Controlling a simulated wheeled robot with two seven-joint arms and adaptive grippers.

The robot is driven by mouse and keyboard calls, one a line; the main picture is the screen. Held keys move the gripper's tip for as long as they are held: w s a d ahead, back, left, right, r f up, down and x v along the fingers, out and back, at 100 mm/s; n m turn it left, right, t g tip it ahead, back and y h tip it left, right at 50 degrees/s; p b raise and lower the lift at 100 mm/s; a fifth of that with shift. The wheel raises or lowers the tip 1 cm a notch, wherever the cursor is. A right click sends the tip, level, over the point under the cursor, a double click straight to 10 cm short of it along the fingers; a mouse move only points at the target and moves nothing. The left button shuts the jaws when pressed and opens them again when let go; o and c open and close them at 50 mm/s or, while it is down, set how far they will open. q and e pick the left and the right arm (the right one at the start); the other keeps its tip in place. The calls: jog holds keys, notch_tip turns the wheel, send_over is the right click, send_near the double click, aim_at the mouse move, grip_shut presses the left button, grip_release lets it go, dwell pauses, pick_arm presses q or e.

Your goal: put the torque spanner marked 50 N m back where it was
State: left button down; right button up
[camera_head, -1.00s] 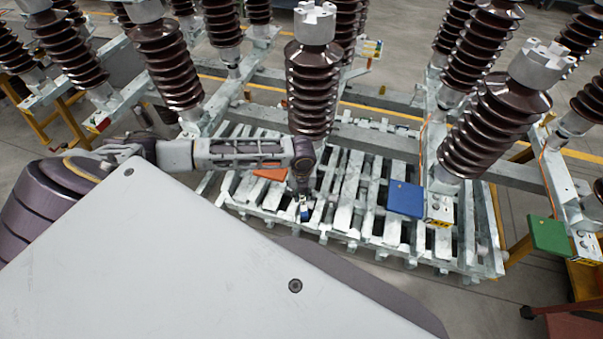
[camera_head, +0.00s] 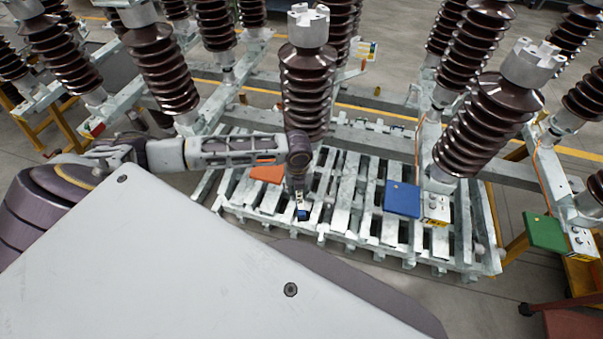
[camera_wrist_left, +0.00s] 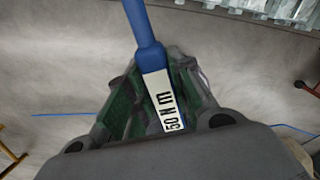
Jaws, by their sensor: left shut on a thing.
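My left gripper (camera_head: 299,196) hangs from its arm in front of the slatted metal rack in the head view. It is shut on the torque spanner (camera_wrist_left: 150,59), which has a blue handle and a white label reading 50 N m in the left wrist view. The handle sticks out past the fingers toward the top of that view. Only a small dark blue part of the spanner (camera_head: 303,214) shows in the head view. The far end of the spanner is out of view. My right gripper is not in view.
Pale slatted rack (camera_head: 347,197) with brown ribbed insulators (camera_head: 307,95) standing close around my left arm. An orange plate (camera_head: 267,174), a blue panel (camera_head: 402,199) and a green panel (camera_head: 545,232) are on the frames. Bare grey floor (camera_wrist_left: 60,65) fills much of the wrist view.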

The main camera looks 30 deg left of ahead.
pick_arm(q)
jog(key=w+d+f+n+b, duration=0.1)
jog(key=f+n, duration=0.3)
jog(key=n, duration=1)
jog(key=w+d+f+n+b, duration=0.1)
jog(key=d+f+n+b, duration=0.1)
jog(key=n, duration=1.2)
jog(key=shift+w+f+b, duration=0.35)
jog(key=shift+f+b, duration=0.2)
jog(key=shift+f, duration=0.65)
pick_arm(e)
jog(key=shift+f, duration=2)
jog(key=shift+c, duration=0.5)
pick_arm(q)
jog(key=shift+s, duration=0.1)
